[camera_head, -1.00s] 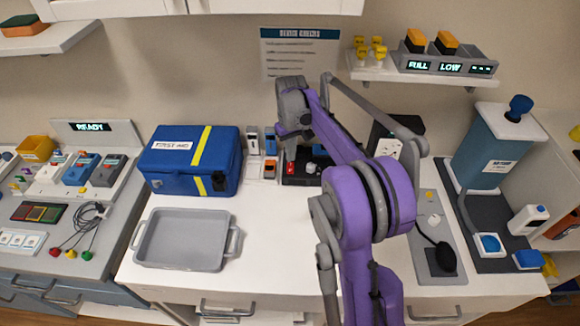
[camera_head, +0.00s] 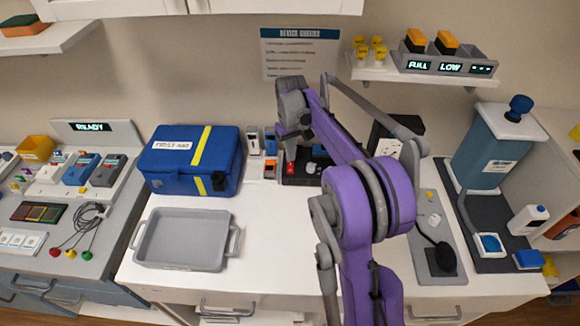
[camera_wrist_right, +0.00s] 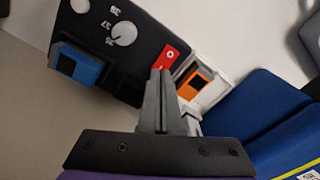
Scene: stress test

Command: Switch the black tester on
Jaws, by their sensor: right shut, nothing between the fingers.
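The black tester (camera_wrist_right: 105,40) fills the upper left of the right wrist view. It has a white dial (camera_wrist_right: 123,34) with numbers around it and a red switch (camera_wrist_right: 172,55) near one edge. In the head view the tester (camera_head: 300,181) stands at the back of the white counter, partly hidden by my right arm, with its red switch (camera_head: 291,168) showing. My right gripper (camera_wrist_right: 160,74) is shut and empty. Its tips are close to the red switch; whether they touch it I cannot tell. In the head view the right gripper (camera_head: 290,150) is above the tester. My left gripper is not in view.
An orange device (camera_wrist_right: 194,79) in a white holder stands beside the switch. A blue device (camera_wrist_right: 76,65) sits at the tester's other side. The blue first aid bag (camera_head: 172,165) is left of the tester. A grey tray (camera_head: 182,240) lies in front; the counter between is clear.

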